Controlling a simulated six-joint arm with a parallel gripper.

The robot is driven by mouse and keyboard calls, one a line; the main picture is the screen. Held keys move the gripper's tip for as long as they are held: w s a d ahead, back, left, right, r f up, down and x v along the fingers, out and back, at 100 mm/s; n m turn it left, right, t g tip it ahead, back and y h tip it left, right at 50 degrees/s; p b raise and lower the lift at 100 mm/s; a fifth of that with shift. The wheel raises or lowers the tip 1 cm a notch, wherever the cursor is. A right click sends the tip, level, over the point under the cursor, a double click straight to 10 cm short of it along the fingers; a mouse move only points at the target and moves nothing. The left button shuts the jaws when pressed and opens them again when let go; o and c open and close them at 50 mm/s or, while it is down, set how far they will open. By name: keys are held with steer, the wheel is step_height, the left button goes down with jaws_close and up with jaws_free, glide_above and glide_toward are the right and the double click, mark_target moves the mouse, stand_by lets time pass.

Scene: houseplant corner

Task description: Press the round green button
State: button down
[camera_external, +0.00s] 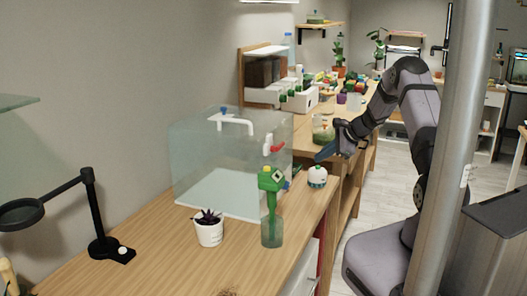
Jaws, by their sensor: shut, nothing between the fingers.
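A small white rounded object with a dark band and a green-teal top (317,170) stands near the right edge of the wooden table; it looks like the round green button, but it is small in the picture. My gripper (319,157) is shut and empty. It reaches in from the right, its tips pointing left and down, just above and behind the green-topped object in the picture. They look apart, though the exact gap in depth cannot be told.
A green device (270,180) stands in a glass jar (272,233) left of the button. A clear tank (205,155), a potted succulent (208,230) and a black magnifier lamp (95,215) are on the table (190,270). A shelf unit with pots is behind.

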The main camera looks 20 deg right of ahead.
steer(key=shift+r, duration=0.1)
step_height(320, 180, up, 6)
steer(key=p, duration=0.4)
stand_by(0.6)
